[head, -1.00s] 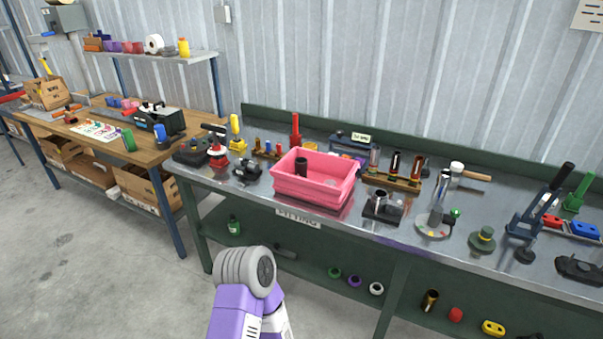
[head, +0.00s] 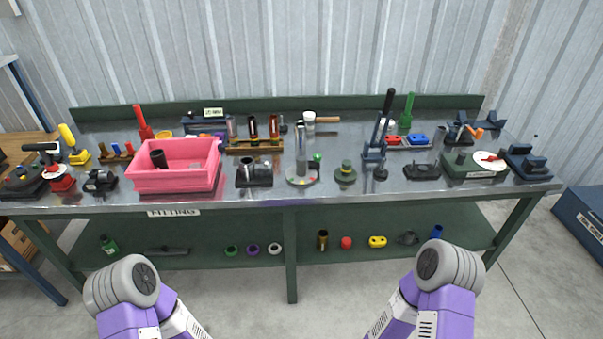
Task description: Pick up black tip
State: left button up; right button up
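Other tube-like tips stand in a wooden rack (head: 255,147) behind and right of the bin. My two arms show at the bottom edge, left and right, well in front of the bench. Both grippers are out of the picture, so I cannot see their fingers.
The bench (head: 210,203) is crowded with fixtures, including a black block (head: 254,175), a round plate with a post (head: 301,175) and a blue toggle press (head: 374,150). Small parts lie on the lower shelf (head: 200,242). The floor before the bench is clear.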

aim_at(157, 156)
jog(key=u, duration=1.9)
jog(key=i, duration=2.2)
jog(key=z, duration=2.8)
